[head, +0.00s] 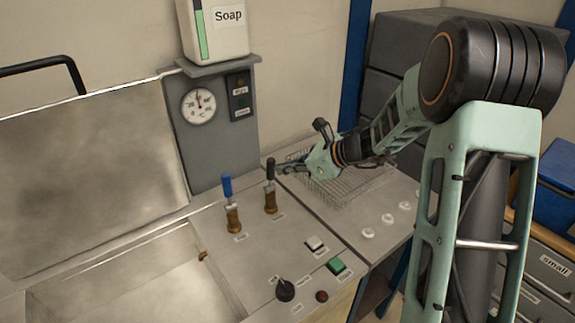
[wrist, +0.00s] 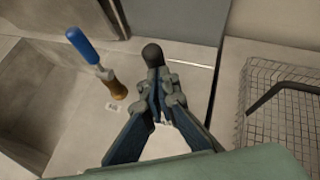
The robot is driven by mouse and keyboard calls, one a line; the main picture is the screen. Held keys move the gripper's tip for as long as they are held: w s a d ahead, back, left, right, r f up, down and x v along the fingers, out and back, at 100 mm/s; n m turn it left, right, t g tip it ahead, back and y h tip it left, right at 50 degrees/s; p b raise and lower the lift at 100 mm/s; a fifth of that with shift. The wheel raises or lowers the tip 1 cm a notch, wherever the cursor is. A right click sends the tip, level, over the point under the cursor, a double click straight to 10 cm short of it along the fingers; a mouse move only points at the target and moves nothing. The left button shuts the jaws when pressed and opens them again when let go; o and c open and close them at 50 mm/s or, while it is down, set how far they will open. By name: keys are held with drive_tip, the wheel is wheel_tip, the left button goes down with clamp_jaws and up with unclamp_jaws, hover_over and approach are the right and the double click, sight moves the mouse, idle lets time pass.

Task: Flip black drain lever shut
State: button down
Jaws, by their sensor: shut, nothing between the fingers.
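The black drain lever (head: 270,172) stands upright on its brass valve body on the steel bench top, to the right of the blue lever. In the wrist view its black knob (wrist: 152,53) shows just beyond my fingertips; the rest of it is hidden behind the fingers. My gripper (head: 281,169) is shut and empty. It comes in from the right, with its fingertips close beside the black handle. In the wrist view my gripper (wrist: 159,82) covers the lever's lower part. I cannot tell whether the fingers touch the lever.
The blue lever (head: 228,188) stands upright nearby and also shows in the wrist view (wrist: 84,46). A wire basket (head: 350,187) lies under my forearm. A grey gauge panel (head: 222,150) rises behind the levers. Buttons and a black knob (head: 285,290) sit in front; an open basin is left.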

drive_tip(key=shift+w+a+r, duration=0.35)
drive_tip(key=shift+w+a, duration=0.1)
drive_tip(key=shift+w, duration=0.1)
drive_tip(key=shift+r, duration=0.15)
idle(0.3)
